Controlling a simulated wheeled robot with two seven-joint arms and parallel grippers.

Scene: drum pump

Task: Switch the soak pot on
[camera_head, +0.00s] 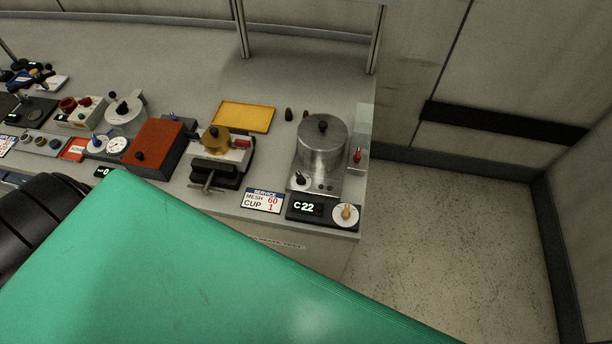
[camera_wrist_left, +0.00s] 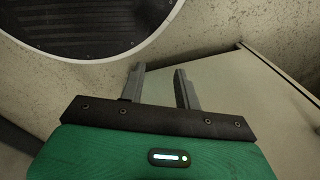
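The soak pot appears to be the lidded steel pot (camera_head: 322,145) at the right end of the bench, with a black knob on its lid. In front of it is a black panel with a lit display (camera_head: 306,208) reading C22 and a white dial with a tan knob (camera_head: 346,214). A small black knob (camera_head: 300,179) sits at the pot's front left, and a red-tipped lever (camera_head: 357,156) stands to its right. My left gripper (camera_wrist_left: 160,84) is open and empty in the left wrist view, away from the pot. My right gripper is not in view.
A service card (camera_head: 262,200), a clamp-like device with a brass top (camera_head: 215,141), a yellow tray (camera_head: 243,117) and a rust-red box (camera_head: 159,148) stand left of the pot. Posts rise at the back. Floor (camera_head: 450,220) is clear right of the bench. My green arm covers the foreground.

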